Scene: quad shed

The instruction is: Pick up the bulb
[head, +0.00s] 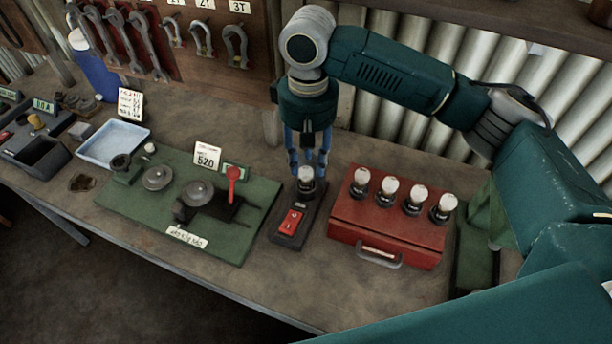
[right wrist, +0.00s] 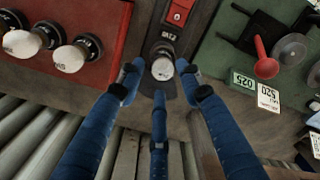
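A white-topped bulb (head: 306,174) stands upright in a black holder (head: 287,241) with a red switch (head: 291,222) on the bench. My right gripper (head: 307,160) points down directly over this bulb. In the right wrist view, its blue fingers (right wrist: 159,80) are spread around the bulb (right wrist: 162,67), with gaps visible on the left and right sides. The gripper looks open, and I cannot tell whether any finger touches the bulb. Several similar bulbs (head: 389,186) stand in a row on a red case (head: 385,228) to the right. My left gripper is out of view.
A green board (head: 235,245) with metal discs and a red lever (head: 233,178) lies left of the holder. A pale blue tray (head: 113,143) and blue bottle (head: 93,72) are farther left. The tool board and corrugated wall stand behind. Bare bench lies in front of the case.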

